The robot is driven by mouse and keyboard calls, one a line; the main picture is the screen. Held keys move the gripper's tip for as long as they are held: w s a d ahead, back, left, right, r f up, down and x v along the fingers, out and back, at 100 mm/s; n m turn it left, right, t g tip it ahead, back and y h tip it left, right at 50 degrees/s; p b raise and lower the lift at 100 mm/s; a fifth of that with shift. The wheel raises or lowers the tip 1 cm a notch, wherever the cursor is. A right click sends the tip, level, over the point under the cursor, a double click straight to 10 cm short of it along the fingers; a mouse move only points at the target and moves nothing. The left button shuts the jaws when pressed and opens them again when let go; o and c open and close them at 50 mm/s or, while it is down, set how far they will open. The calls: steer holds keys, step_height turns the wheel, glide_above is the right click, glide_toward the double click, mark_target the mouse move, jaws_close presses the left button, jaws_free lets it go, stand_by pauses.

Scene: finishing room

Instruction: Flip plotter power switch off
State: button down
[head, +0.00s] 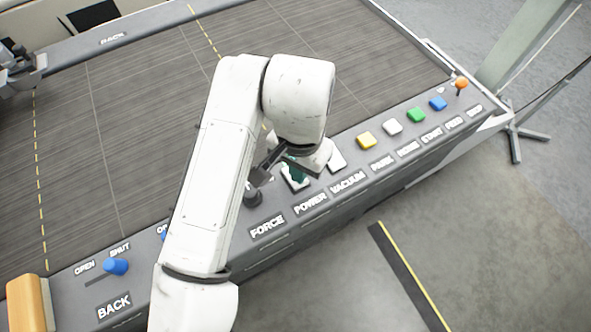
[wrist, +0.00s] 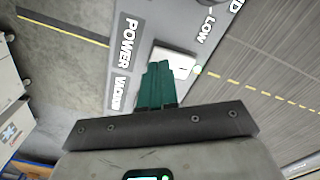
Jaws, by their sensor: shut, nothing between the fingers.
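The plotter's power switch (head: 304,184) is a white rocker plate on the front control strip, above the POWER label (head: 310,203). My gripper (head: 296,171) has teal fingers and is shut with nothing between them. Its fingertips are right over the power switch and hide part of it; I cannot tell whether they touch it. In the wrist view the shut fingers (wrist: 160,82) overlap the near side of the white switch plate (wrist: 181,62). A small pale light (wrist: 197,70) shows beside the plate. Which way the rocker is tipped is unclear.
A white vacuum switch (head: 337,160) sits just right of the power switch. A dark force knob (head: 253,196) is close on its left. The plotter bed (head: 120,120) stretches behind.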

steer(key=shift+f+b, duration=0.45)
steer(key=shift+f, duration=0.35)
stand_by(0.4)
steer(key=shift+r, duration=0.15)
step_height(320, 180, up, 7)
steer(key=p, duration=0.6)
stand_by(0.6)
